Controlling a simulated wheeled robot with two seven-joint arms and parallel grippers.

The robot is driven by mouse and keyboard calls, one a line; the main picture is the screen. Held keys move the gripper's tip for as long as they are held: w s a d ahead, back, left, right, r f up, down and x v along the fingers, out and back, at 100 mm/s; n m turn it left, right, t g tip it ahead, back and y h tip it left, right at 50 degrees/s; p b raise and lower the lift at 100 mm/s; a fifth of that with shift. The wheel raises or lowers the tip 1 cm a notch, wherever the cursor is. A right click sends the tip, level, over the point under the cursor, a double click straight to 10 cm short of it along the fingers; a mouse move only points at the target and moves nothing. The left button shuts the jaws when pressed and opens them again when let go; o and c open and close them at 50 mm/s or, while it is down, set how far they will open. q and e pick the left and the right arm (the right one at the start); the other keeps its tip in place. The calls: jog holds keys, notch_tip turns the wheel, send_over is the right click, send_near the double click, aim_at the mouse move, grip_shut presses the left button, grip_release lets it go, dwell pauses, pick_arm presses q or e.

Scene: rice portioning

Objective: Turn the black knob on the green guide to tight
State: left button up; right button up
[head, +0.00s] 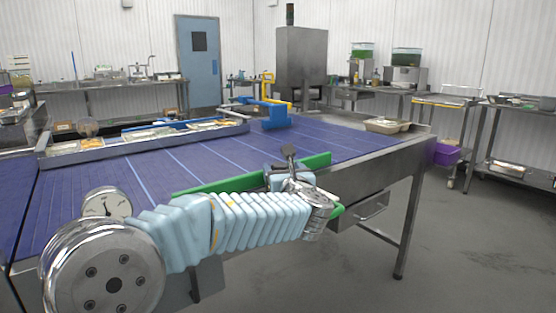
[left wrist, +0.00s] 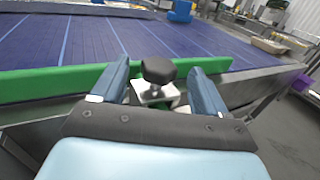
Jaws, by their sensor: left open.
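The black knob (left wrist: 158,70) stands on a pale metal bracket (left wrist: 155,95) beside the green guide (left wrist: 60,82) in the left wrist view. My left gripper (left wrist: 160,80) is open, with one blue finger on each side of the knob and a visible gap on both sides. In the head view the green guide (head: 215,184) runs along the near edge of the blue conveyor, and my left gripper (head: 276,178) is at its right part. My right gripper is not in view.
The purple-blue conveyor (head: 340,139) stretches behind the guide. A beige tray (head: 387,126) sits at the far right corner. The floor at right is clear.

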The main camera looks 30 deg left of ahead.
aim_at(279, 162)
pick_arm(q)
jog(key=x, duration=0.5)
jog(key=shift+w+a+p, duration=0.3)
jog(key=shift+p, duration=0.05)
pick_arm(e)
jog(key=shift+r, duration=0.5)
